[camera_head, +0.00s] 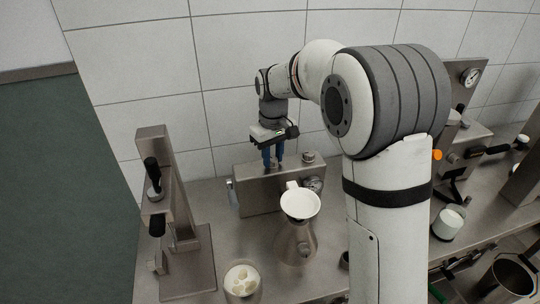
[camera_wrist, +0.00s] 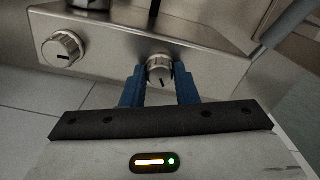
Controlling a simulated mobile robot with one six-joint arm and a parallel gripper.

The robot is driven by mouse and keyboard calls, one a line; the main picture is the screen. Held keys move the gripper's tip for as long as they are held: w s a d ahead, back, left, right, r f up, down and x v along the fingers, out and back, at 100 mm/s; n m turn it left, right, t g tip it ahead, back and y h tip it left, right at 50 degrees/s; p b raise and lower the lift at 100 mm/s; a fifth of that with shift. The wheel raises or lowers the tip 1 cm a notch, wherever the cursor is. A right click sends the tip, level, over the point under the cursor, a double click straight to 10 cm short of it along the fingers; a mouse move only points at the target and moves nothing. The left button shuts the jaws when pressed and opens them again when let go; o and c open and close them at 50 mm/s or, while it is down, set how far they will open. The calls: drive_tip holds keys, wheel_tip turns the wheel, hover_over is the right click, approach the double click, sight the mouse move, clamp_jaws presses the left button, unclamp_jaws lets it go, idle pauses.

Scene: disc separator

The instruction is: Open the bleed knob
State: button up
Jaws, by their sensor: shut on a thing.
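A round ribbed metal knob (camera_wrist: 160,70) with a dark pointer line sits on the steel housing (camera_wrist: 110,22). In the wrist view, my gripper (camera_wrist: 161,75) is shut on this knob, with one blue finger on each side. A second, similar knob (camera_wrist: 63,48) is to its left, apart from the fingers. No label shows which one is the bleed knob. In the head view, my gripper (camera_head: 272,157) points down at the top of the steel housing (camera_head: 262,197). There the held knob is mostly hidden by the fingers, and the other knob (camera_head: 308,157) stands to the right.
A gauge (camera_head: 313,184) is on the housing's front. A steel stand (camera_head: 157,185) with black handles is at left. A container of white pieces (camera_head: 241,280) is in front. The wall is close behind.

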sight(273, 159)
drive_tip(key=m, duration=0.6)
drive_tip(key=shift+s+f, duration=0.2)
drive_tip(key=shift+m, duration=0.3)
drive_tip(key=o, duration=1)
drive_tip(key=shift+r, duration=0.15)
drive_tip(key=shift+r, duration=0.1)
drive_tip(key=shift+w+r, duration=0.1)
drive_tip(key=shift+r, duration=0.3)
wheel_tip(273, 159, up, 6)
drive_tip(key=shift+r+b, duration=0.1)
drive_tip(key=shift+b, duration=0.25)
drive_tip(key=shift+r, duration=0.3)
